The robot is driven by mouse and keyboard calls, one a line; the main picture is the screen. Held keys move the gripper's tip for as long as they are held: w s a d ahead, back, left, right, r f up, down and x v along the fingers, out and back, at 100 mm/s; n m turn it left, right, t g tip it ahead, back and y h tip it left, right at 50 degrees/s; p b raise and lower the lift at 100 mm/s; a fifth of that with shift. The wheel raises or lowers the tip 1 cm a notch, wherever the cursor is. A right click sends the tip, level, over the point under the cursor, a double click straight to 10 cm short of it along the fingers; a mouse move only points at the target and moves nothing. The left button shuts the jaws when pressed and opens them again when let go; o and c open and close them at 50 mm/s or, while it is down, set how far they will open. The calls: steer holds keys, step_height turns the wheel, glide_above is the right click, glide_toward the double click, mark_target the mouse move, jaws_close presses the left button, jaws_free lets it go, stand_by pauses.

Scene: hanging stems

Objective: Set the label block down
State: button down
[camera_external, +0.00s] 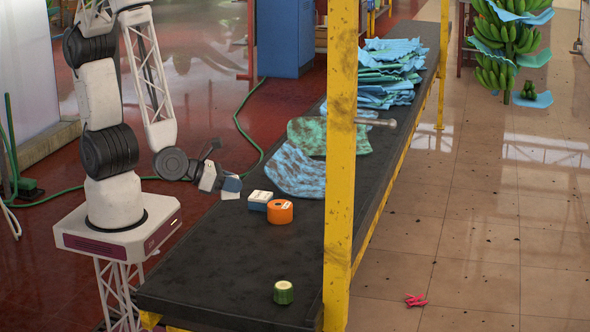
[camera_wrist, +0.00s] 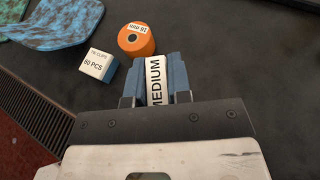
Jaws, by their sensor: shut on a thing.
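The label block (camera_wrist: 156,80) shows a white face reading MEDIUM, with blue on both sides. My gripper (camera_wrist: 157,95) is shut on it in the wrist view, one finger on each side. In the external view my gripper (camera_external: 219,181) is over the left edge of the dark table (camera_external: 210,270), with the block (camera_external: 231,187) at its tip. The block appears raised above the table, left of the other small items. Its underside is hidden.
A blue-and-white TIE CLIPS box (camera_external: 260,200) and an orange roll (camera_external: 280,211) stand close by. A green roll (camera_external: 283,292) is at the near end. Blue and green sheets (camera_external: 295,172) lie behind. A yellow post (camera_external: 341,150) rises at the right. The near-left tabletop is clear.

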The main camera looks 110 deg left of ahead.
steer(key=shift+m+t+h, duration=0.3)
steer(key=shift+m+h, duration=0.4)
steer(key=shift+h, duration=0.1)
steer(key=shift+s+d+f, duration=0.6)
steer(key=shift+s+f, duration=0.05)
steer(key=shift+f, duration=0.2)
steer(key=shift+s+d+f, duration=0.55)
steer(key=shift+s+f, duration=0.05)
steer(key=shift+f, duration=0.3)
steer(key=shift+s+d+f, duration=0.6)
steer(key=shift+s+f, duration=0.05)
steer(key=shift+f, duration=0.2)
steer(key=w+d, duration=0.1)
steer(key=w, duration=0.4)
steer(key=w+d+f, duration=0.1)
steer(key=w, duration=0.4)
steer(key=w+d, duration=0.2)
steer(key=w, duration=0.3)
steer(key=shift+w+f, duration=0.25)
steer(key=shift+f, duration=0.15)
steer(key=shift+f, duration=1.6)
steer(key=shift+f, duration=0.15)
steer(key=c, duration=1.1)
jaws_free()
